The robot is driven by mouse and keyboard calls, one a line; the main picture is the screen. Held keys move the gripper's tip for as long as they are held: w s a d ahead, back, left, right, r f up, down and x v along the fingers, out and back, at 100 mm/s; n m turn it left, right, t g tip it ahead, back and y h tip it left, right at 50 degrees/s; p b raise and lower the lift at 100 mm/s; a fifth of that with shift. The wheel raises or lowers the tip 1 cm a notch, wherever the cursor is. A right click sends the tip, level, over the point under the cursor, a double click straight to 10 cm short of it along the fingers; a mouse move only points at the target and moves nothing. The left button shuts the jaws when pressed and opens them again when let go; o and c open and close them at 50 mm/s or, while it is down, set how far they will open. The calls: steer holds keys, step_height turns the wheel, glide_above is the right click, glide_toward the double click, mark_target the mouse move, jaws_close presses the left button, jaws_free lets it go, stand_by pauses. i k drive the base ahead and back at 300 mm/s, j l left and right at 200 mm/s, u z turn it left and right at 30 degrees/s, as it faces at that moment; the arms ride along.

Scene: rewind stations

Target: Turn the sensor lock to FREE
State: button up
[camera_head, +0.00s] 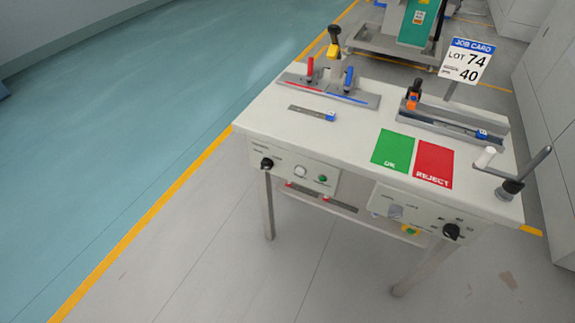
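Two panels on the table's front edge carry black rotary knobs. The left panel (290,171) has a black knob (267,163), a pale round button and a green button. The right panel (420,216) has a black knob (451,231) at its right end, with small marks around it, and a grey part at its left. The lettering is too small to read, so I cannot tell which knob is the sensor lock or where it points. My gripper is not in view.
The white table (270,112) bears a rail with red (310,67) and blue (348,76) handles, a green OK field (393,150), a red REJECT field (434,163) and a lever (527,172). A job card (466,61) reads LOT 74, 40. The floor at left is clear.

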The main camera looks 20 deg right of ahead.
mark_target(267, 164)
steer(key=i+l+u, duration=0.15)
steer(key=i+u, duration=0.25)
steer(key=i+l+u, duration=0.3)
steer(key=i+u, duration=0.15)
